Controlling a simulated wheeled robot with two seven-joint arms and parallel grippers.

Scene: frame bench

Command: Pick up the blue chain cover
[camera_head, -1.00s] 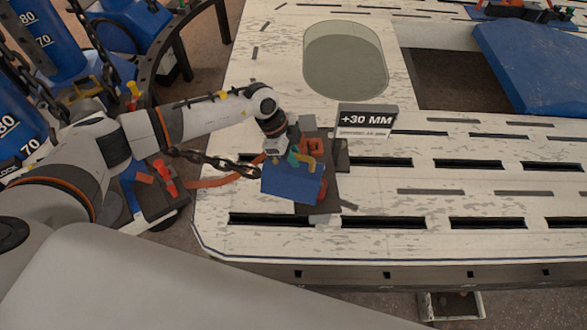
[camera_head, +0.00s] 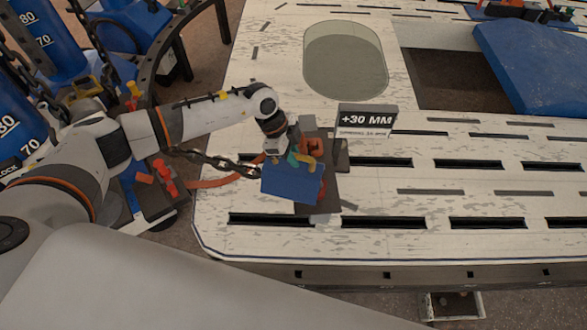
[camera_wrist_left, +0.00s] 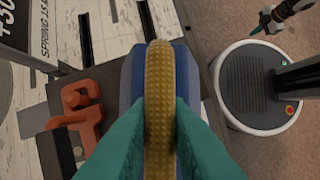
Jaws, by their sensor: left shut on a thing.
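The blue chain cover (camera_head: 291,183) is a blue block with a yellow ribbed handle on top. It is at the left part of the pale slotted bench, over a dark plate. My left gripper (camera_head: 299,158) has its teal fingers closed on the handle (camera_wrist_left: 159,85), one on each side, in the left wrist view. The cover's blue top (camera_wrist_left: 128,85) shows beside the handle there. I cannot tell whether its underside touches the plate. What looks like my right gripper (camera_wrist_left: 264,20) shows small at the top right of the left wrist view; its opening is unclear.
An orange clamp (camera_wrist_left: 80,118) sits close beside the cover. A "+30 MM" sign (camera_head: 366,121) stands behind it. A dark chain (camera_head: 215,162) runs to its left side. Blue cylinders stand at far left.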

